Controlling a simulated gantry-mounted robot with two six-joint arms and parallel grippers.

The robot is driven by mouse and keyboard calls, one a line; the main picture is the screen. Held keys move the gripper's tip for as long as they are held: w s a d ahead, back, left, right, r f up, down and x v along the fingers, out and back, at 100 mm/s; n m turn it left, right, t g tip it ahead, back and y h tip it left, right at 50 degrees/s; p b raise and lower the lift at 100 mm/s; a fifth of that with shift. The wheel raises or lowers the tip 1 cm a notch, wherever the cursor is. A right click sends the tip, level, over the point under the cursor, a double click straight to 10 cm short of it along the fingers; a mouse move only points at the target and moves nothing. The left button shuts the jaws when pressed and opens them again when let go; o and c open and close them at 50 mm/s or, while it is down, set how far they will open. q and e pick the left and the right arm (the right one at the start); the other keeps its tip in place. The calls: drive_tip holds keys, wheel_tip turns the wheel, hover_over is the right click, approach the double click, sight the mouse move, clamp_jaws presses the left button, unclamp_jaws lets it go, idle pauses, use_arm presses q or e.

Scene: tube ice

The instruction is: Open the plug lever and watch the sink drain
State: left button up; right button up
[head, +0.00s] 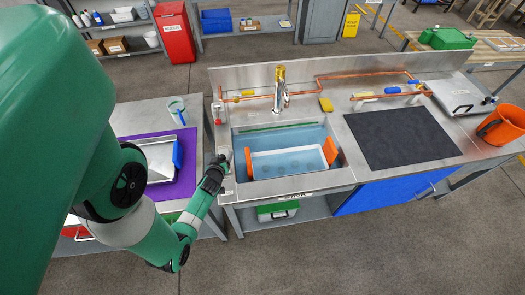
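The steel sink (239,165) is set in the counter and holds bluish water (290,138). A white tub (270,162) with an orange piece at each end sits in the water. My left gripper (222,160) is low at the sink's left rim, with its fingers pointing away from me. It is too small and dark to tell whether it is open or shut. The plug lever cannot be made out clearly; the gripper covers part of that left rim. The chrome tap (281,95) with a yellow top stands behind the sink. My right gripper is not in view.
Copper pipes (345,76) run along the back. A black mat (402,136) lies right of the sink, with an orange bucket (501,126) at the far right.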

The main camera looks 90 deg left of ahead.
use_arm(q)
drive_tip(key=shift+a+r, duration=0.1)
drive_tip(key=shift+a, duration=0.1)
drive_tip(key=v, duration=1.1)
drive_tip(key=shift+d+r+b, duration=0.15)
drive_tip(key=shift+d+b, duration=0.15)
drive_tip(key=shift+b, duration=0.15)
drive_tip(key=shift+s, duration=0.1)
